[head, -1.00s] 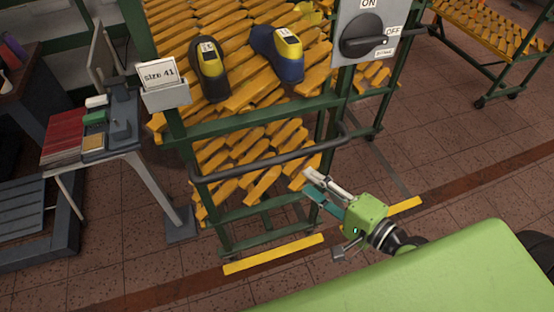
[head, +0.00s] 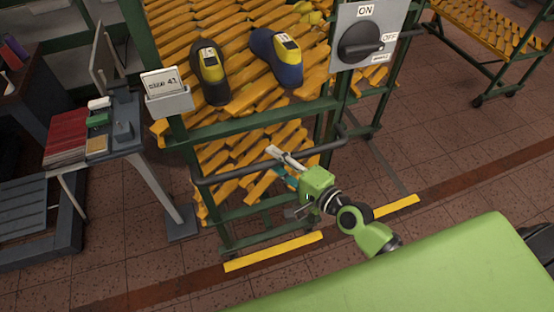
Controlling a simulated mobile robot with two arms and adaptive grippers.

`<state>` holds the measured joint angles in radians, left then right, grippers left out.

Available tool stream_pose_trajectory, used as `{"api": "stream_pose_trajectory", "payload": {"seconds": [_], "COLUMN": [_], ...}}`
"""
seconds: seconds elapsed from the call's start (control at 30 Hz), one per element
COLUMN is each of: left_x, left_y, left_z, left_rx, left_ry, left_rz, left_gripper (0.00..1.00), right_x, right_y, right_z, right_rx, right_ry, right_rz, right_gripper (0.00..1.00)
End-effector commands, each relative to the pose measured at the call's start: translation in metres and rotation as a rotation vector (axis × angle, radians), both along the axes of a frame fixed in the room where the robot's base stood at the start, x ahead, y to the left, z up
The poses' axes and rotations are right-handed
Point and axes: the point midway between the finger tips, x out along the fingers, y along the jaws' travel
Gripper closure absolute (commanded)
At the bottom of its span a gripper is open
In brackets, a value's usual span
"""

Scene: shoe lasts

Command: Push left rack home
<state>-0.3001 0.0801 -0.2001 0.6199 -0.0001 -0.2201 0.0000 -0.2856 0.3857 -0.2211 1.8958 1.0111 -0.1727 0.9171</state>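The rack is a green frame (head: 262,118) on legs, filled with yellow-orange shoe lasts (head: 225,165). A dark push bar (head: 225,175) runs across its near side. My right gripper (head: 277,164) is at the bar, right of its middle. Its pale finger crosses over the bar and its teal finger is lower, partly hidden. The fingers look apart; whether they touch the bar is hard to tell. My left gripper is not in view.
Two dark shoes with yellow tops (head: 210,72) (head: 276,56) sit on the rack's lasts. A size 41 card holder (head: 167,92) and an ON/OFF switch panel (head: 366,35) flank them. Yellow floor strips (head: 273,252) lie in front. A side table (head: 92,150) stands left; another rack (head: 495,30) is far right.

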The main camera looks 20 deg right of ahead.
Motion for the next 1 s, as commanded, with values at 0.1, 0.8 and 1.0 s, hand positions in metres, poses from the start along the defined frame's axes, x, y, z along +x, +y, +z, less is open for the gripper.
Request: {"api": "stream_pose_trajectory", "payload": {"seconds": [0.1,0.8,1.0], "left_x": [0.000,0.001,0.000], "left_y": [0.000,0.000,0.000], "left_z": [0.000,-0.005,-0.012], "left_rx": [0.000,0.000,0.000], "left_ry": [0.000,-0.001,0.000], "left_rz": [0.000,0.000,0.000], "left_gripper": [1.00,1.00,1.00], "right_x": [0.000,0.036,0.084], "right_y": [0.000,0.001,0.001], "right_z": [0.000,0.002,0.002], "right_rx": [0.000,0.001,0.003], "right_ry": [0.000,-0.007,-0.010], "right_rz": [0.000,-0.002,-0.006], "right_gripper": [0.67,1.00,1.00]}}
